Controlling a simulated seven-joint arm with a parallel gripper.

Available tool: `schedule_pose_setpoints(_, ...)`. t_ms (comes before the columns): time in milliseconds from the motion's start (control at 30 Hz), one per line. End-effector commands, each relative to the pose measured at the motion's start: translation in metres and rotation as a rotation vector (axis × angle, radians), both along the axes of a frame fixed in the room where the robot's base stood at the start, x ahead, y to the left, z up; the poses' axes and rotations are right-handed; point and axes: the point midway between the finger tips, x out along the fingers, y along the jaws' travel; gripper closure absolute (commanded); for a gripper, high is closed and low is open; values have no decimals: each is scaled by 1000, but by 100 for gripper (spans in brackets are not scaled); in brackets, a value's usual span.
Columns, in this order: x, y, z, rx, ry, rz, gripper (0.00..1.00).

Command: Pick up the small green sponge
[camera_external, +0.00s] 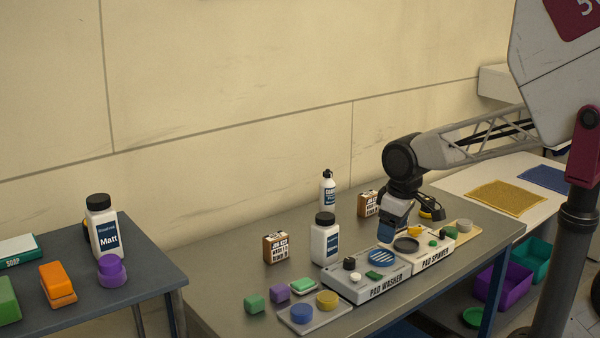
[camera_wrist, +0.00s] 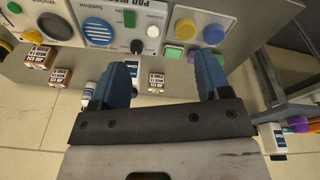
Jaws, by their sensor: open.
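My gripper (camera_external: 388,230) is open and empty, its blue fingers pointing down above the right end of the pad washer (camera_external: 362,291). In the wrist view my gripper (camera_wrist: 161,64) shows two blue fingers spread apart with nothing between them. A small green block (camera_external: 254,303) lies on the grey table at front left, well away from my gripper. A flatter green piece (camera_external: 303,285) lies near it, beside a purple block (camera_external: 280,292). I cannot tell which one is the small green sponge. A green block (camera_wrist: 173,52) shows in the wrist view beyond the fingers.
A tray (camera_external: 310,323) holds blue and yellow discs. A white bottle (camera_external: 325,240), another bottle (camera_external: 328,192) and brown boxes (camera_external: 275,247) stand along the back. The pad spinner (camera_external: 433,258) is right of the washer. A separate left table (camera_external: 130,285) holds a larger green block (camera_external: 8,300).

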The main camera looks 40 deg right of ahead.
Motion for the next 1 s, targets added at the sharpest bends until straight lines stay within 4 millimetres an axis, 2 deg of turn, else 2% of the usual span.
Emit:
schedule_pose_setpoints(100,28,17,-6,-15,19,115,30)
schedule_pose_setpoints(567,123,92,-43,-66,76,558,30)
schedule_pose_setpoints(1000,196,183,-106,-102,127,982,30)
